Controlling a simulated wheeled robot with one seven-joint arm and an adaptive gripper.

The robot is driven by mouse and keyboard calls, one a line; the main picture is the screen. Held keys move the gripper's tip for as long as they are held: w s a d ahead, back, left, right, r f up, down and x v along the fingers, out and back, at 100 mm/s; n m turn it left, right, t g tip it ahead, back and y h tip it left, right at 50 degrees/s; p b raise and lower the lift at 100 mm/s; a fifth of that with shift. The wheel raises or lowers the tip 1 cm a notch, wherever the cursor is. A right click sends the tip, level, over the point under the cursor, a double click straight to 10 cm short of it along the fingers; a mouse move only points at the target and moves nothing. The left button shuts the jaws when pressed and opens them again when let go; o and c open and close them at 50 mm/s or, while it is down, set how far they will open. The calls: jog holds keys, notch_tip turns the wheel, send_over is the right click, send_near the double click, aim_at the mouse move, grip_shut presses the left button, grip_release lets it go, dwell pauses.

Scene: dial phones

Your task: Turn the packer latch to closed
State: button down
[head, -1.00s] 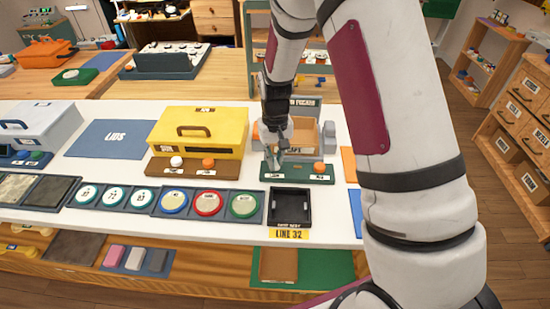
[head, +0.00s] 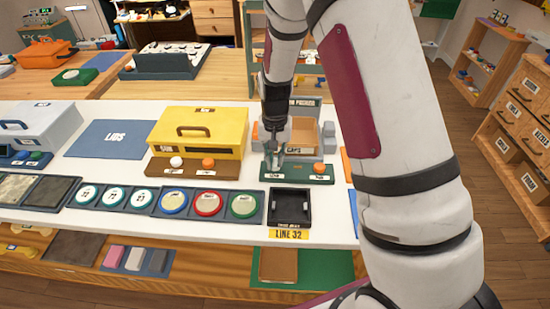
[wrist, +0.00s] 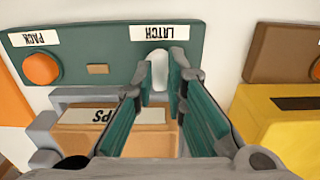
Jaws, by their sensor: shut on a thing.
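The packer (head: 318,110) is a grey machine with a tan box marked CAPS (head: 300,141). A green panel (head: 297,180) runs along its front. In the wrist view, where labels read upside down, the panel (wrist: 95,68) carries a LATCH label (wrist: 164,33) and a PACK label (wrist: 34,38) beside an orange button (wrist: 41,69). The pale latch knob (wrist: 160,68) stands below the LATCH label. My gripper (wrist: 161,84) is shut on this knob, one finger on each side. In the head view my gripper (head: 273,158) hides the knob. I cannot read a closed mark.
A yellow machine (head: 205,120) with a brown panel stands just left of the packer. A black tray (head: 290,207) sits in front, above the LINE 32 sign (head: 288,234). A row of round lids (head: 208,203) lies to the left.

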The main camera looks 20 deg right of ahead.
aim_at(275, 162)
jog(key=c, duration=1.6)
grip_release()
jog(key=shift+r, duration=0.1)
notch_tip(275, 162, up, 12)
jog(key=s+r+n+t, duration=0.3)
jog(key=s+r, duration=1.3)
jog(key=s, duration=0.3)
jog(key=s+n+t, duration=0.1)
jog(key=s, duration=0.7)
jog(key=shift+s+n, duration=0.3)
jog(key=shift+s, duration=0.1)
